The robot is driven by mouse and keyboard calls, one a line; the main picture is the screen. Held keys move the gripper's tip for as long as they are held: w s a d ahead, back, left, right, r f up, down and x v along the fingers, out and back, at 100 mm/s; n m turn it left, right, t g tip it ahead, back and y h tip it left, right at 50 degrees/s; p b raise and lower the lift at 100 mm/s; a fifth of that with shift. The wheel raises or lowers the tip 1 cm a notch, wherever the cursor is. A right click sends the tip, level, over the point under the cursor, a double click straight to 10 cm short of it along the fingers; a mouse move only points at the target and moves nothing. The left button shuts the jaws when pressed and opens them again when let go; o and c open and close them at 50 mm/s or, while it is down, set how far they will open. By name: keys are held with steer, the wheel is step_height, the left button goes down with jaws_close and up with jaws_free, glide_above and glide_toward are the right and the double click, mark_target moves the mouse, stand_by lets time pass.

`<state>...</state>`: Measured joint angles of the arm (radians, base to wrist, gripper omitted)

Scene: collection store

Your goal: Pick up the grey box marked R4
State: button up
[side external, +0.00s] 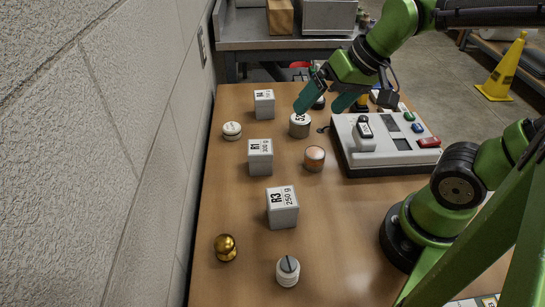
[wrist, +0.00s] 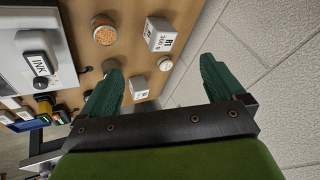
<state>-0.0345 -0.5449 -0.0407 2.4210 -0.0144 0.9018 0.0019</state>
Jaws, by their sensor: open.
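The grey box marked R4 (side external: 264,106) stands on the wooden table at the back left in the side view, its label small but legible. It seems to be the pale box (wrist: 138,88) between my fingers in the wrist view, where its label cannot be read. My gripper (side external: 321,107) is open and empty, above the table and to the right of the R4 box. Two similar grey boxes, R1 (side external: 260,158) and R3 (side external: 282,209), stand nearer the camera. A box with a printed label (wrist: 160,36), probably R1, also shows in the wrist view.
A grey-lidded cylinder (side external: 299,126) stands below my fingertips. A white round container (side external: 232,131), an orange-topped jar (side external: 314,159), a brass knob (side external: 226,248) and a slotted white cylinder (side external: 288,271) stand around. A white device (side external: 385,150) is at right; a wall (side external: 120,150) lines the left.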

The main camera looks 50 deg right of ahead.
steer(key=w+d+f+m+g+h, duration=0.1)
steer(key=w+d+f+g, duration=0.15)
steer(key=w, duration=0.75)
steer(key=m+h, duration=0.3)
steer(key=h, duration=0.1)
glide_above(264, 102)
steer(key=s+a, duration=0.1)
steer(key=s, duration=0.1)
step_height(264, 102, down, 4)
steer(key=x, duration=1.6)
steer(key=shift+f, duration=0.15)
steer(key=c, duration=1.6)
steer(key=shift+w, duration=0.1)
steer(key=shift+c, duration=0.5)
